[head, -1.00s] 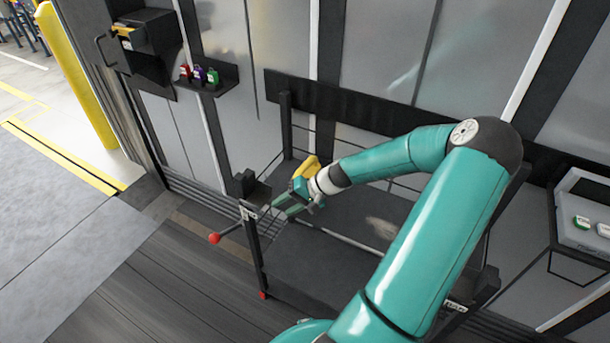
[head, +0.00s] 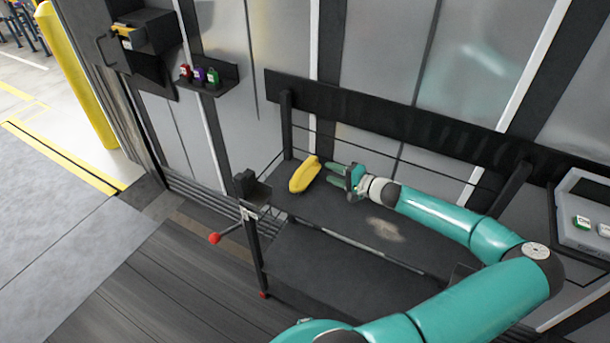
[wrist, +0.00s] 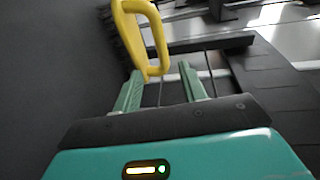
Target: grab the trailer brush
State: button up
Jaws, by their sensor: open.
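The trailer brush (head: 304,175) is yellow and lies on the left end of the dark bench top. In the wrist view its yellow looped handle (wrist: 158,40) shows ahead of my fingers, with dark bristles along its left side. My gripper (head: 332,172) is just right of the brush in the head view, low over the bench, its fingers pointing left toward it. In the wrist view my gripper (wrist: 165,82) has its two green fingers apart with nothing held. The handle's near end appears close to the left fingertip; I cannot tell whether they touch.
The bench (head: 330,200) has a back rail and a pale dusty patch (head: 384,229). A black holder (head: 252,188) and a red-knobbed lever (head: 214,238) stand at its left corner. A small wall shelf (head: 207,82) holds coloured containers. A grey bin (head: 585,225) is at right.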

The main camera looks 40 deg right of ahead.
aim_at(308, 162)
jog(key=x, duration=1)
jog(key=shift+w+a+r, duration=0.15)
jog(key=shift+a, duration=0.1)
grip_shut()
